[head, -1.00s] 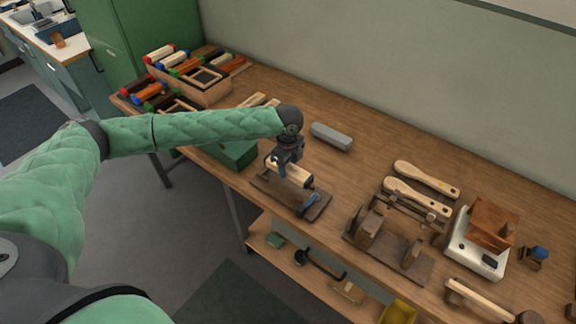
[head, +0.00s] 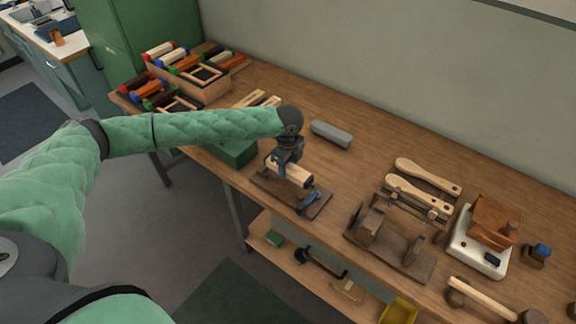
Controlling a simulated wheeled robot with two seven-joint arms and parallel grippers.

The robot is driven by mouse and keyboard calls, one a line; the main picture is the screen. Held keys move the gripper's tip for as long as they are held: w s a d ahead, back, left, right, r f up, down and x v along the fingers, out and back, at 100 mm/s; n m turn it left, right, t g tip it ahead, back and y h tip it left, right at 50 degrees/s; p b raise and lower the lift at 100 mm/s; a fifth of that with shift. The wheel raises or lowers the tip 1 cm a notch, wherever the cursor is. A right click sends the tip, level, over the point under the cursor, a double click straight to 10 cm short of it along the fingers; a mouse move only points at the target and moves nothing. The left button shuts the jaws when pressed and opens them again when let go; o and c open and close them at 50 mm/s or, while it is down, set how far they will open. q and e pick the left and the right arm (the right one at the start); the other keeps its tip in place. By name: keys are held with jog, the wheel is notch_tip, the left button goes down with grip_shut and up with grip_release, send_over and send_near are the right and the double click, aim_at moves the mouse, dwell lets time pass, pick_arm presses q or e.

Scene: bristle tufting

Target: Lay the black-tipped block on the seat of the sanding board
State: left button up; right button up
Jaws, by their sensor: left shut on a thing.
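My left gripper (head: 285,163) points down over the sanding board (head: 276,190), a dark brown board near the bench's front edge. The gripper is shut on a pale wooden block with a dark end, the black-tipped block (head: 297,175). The block lies lengthwise at the board, low over it or touching it; I cannot tell which. A blue clamp-like part (head: 311,198) sits at the board's right end. The gripper hides the block's left part and some of the seat. My right gripper is not in view.
A grey bar (head: 331,134) lies behind the board. To the right stand a wooden jig (head: 412,262), brush handles (head: 427,177) and a white scale (head: 478,254). Colour-ended blocks fill a tray (head: 205,97) at the back left. A green box (head: 238,154) is left of the board.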

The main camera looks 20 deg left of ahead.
aim_at(288, 182)
pick_arm(q)
jog(key=shift+p, duration=0.8)
dwell(0.9)
jog(key=shift+f, duration=0.4)
dwell(0.3)
jog(key=shift+f, duration=0.35)
jog(key=shift+f, duration=0.35)
jog(key=shift+f+b, duration=0.3)
jog(key=shift+f, duration=0.65)
jog(key=shift+f, duration=0.4)
dwell(0.4)
jog(key=o, duration=1.6)
jog(key=shift+c, duration=0.2)
